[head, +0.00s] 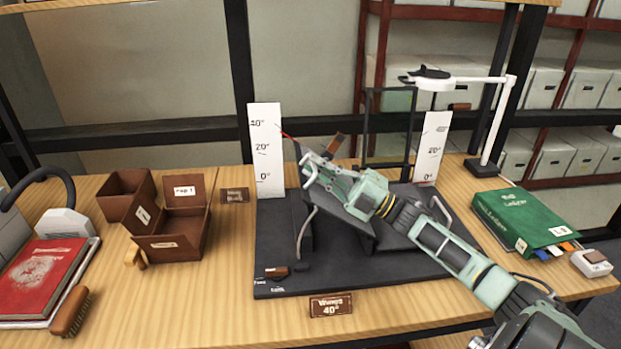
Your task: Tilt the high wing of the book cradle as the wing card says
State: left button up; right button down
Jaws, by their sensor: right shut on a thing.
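The dark book cradle (277,247) stands on the wooden table. A white scale board (265,175) marked 0°, 20° and 40° stands at its left, another (431,150) at its right. A red pointer shows near the upper part of the left scale, a little below the 40° mark; the right one is near 0°. The wing card (331,306) at the cradle's front edge reads "Wings 40°". My right gripper (312,172) is shut at the cradle's left side, on what seems to be the left wing's raised edge; the gripper hides the contact. My left gripper is out of view.
Brown boxes (172,247) stand left of the cradle. A red book (45,280) and a brush (70,311) lie farther left. A green ledger (527,219) lies at the right, below a white lamp (497,120).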

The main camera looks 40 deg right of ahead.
jog(key=shift+s+d+r, duration=0.1)
jog(key=shift+d+r, duration=0.1)
jog(key=shift+d, duration=0.05)
jog(key=c, duration=1.9)
grip_release()
jog(key=shift+s, duration=0.1)
jog(key=v, duration=1.2)
jog(key=shift+a+f, duration=0.1)
jog(key=shift+f, duration=0.1)
